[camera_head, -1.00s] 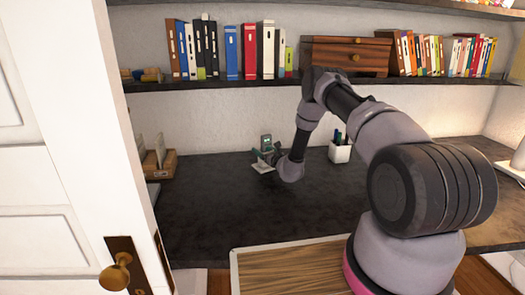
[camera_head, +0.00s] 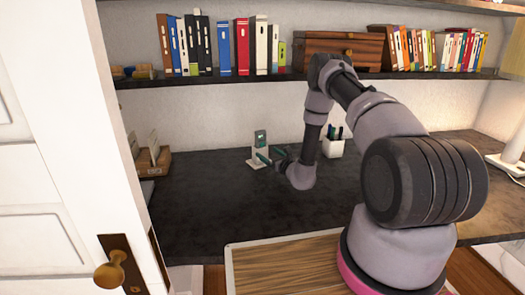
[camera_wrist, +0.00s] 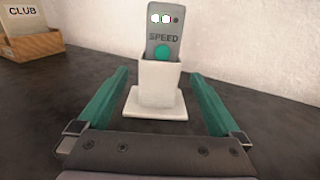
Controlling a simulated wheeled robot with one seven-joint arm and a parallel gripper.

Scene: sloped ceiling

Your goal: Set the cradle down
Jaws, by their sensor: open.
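The cradle (camera_wrist: 157,92) is a white holder on a flat square base, standing upright on the dark desk. A grey-green remote (camera_wrist: 163,32) marked SPEED, with a round green button, stands in it. In the head view the cradle (camera_head: 257,163) and remote (camera_head: 260,138) stand toward the back of the desk, left of the pen cup. My gripper (camera_wrist: 160,80) is open, its two green fingers on either side of the cradle with gaps, not touching it. In the head view my gripper (camera_head: 270,158) is just right of the cradle and low over the desk.
A white pen cup (camera_head: 333,147) stands right of my arm. A wooden card box (camera_head: 153,163) is at the desk's left, by a white door (camera_head: 60,180). A bookshelf (camera_head: 210,80) runs above. The desk's middle (camera_head: 220,205) is clear.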

